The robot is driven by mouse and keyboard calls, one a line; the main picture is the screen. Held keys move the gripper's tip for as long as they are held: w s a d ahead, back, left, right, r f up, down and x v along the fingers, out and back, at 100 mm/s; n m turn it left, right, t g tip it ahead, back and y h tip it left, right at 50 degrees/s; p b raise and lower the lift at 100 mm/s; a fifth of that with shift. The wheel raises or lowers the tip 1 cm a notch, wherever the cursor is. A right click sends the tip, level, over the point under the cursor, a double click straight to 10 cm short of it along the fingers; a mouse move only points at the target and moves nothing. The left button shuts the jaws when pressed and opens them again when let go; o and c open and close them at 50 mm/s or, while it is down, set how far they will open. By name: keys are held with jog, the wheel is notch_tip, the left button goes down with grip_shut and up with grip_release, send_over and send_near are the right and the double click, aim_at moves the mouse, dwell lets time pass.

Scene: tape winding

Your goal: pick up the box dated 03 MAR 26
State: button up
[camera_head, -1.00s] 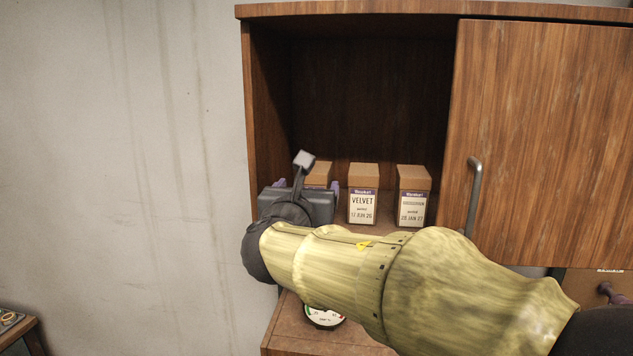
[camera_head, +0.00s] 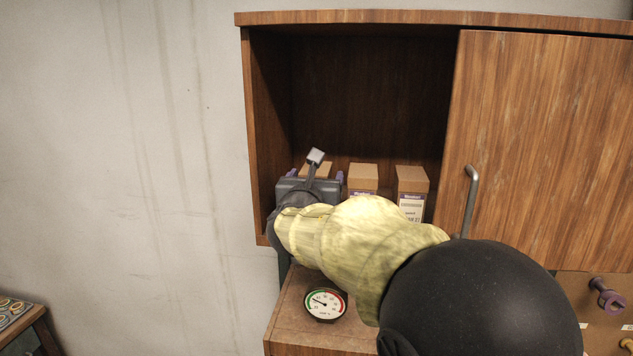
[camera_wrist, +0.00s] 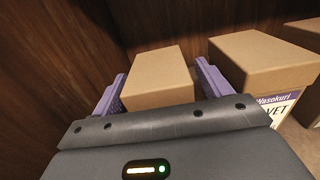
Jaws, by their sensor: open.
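Three brown boxes stand in a row in the open cabinet bay. The left box (camera_head: 318,169) is mostly hidden behind my gripper (camera_head: 316,176) and its label cannot be seen. In the wrist view, the purple fingers are open on either side of this left box (camera_wrist: 158,78), with small gaps apparent. The middle box (camera_head: 363,178) has its label mostly covered by my arm; part of its name, ending in "VET", shows in the wrist view (camera_wrist: 262,62). The right box (camera_head: 411,185) has a partly covered label ending in "27". No "03 MAR 26" is readable.
The cabinet's left wall (camera_head: 266,130) is close to my gripper. A wooden door (camera_head: 550,140) with a metal handle (camera_head: 470,200) covers the right side. A round gauge (camera_head: 325,304) sits on the lower wooden surface (camera_head: 295,325).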

jog(key=shift+w, duration=0.65)
jog(key=shift+d+f, duration=0.1)
jog(key=shift+d, duration=0.1)
jog(key=shift+s, duration=0.2)
jog(key=shift+a, duration=0.25)
jog(key=shift+c, duration=0.3)
jog(key=shift+s+d, duration=0.15)
jog(key=c, duration=1.1)
